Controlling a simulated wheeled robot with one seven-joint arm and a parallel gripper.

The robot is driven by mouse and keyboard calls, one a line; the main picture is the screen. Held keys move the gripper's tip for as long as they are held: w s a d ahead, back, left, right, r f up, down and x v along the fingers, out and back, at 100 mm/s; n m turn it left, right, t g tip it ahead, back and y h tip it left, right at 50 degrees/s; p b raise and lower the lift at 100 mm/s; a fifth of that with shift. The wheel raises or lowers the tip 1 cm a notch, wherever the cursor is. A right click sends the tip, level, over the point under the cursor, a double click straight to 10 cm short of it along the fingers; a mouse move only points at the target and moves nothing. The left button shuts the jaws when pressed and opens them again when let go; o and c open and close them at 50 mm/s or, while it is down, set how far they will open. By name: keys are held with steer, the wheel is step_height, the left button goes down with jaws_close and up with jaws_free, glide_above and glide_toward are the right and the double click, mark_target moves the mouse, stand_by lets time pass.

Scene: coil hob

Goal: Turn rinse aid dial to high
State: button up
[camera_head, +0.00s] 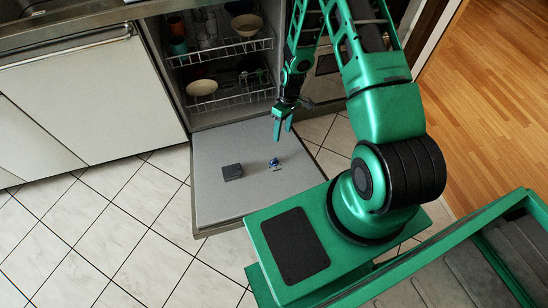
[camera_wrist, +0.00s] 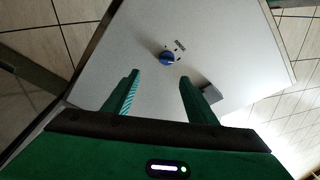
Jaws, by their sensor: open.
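The rinse aid dial (camera_head: 274,163) is a small blue knob on the inner face of the open dishwasher door (camera_head: 225,205). The dial (camera_wrist: 167,58) also shows in the wrist view, with small dark marks around it and a short printed label above right. Its exact setting is too small to read. My gripper (camera_head: 283,130) is open and empty, pointing down above the door, apart from the dial. In the wrist view my two fingers (camera_wrist: 160,82) are spread, and the dial lies beyond their tips, roughly between them.
A dark grey block-like compartment (camera_head: 232,172) sits left of the dial on the door. Racks (camera_head: 228,98) with bowls and cups stand inside the dishwasher. White cabinets (camera_head: 90,95) are at left. Tiled floor (camera_head: 120,230) lies left of the door.

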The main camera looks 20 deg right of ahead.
glide_toward(274, 160)
steer(key=shift+n, duration=0.3)
steer(key=f, duration=0.5)
steer(key=a+f, duration=0.1)
steer(key=f, duration=0.2)
steer(key=shift+s+a, duration=0.15)
steer(key=shift+s, duration=0.15)
steer(key=c, duration=1.1)
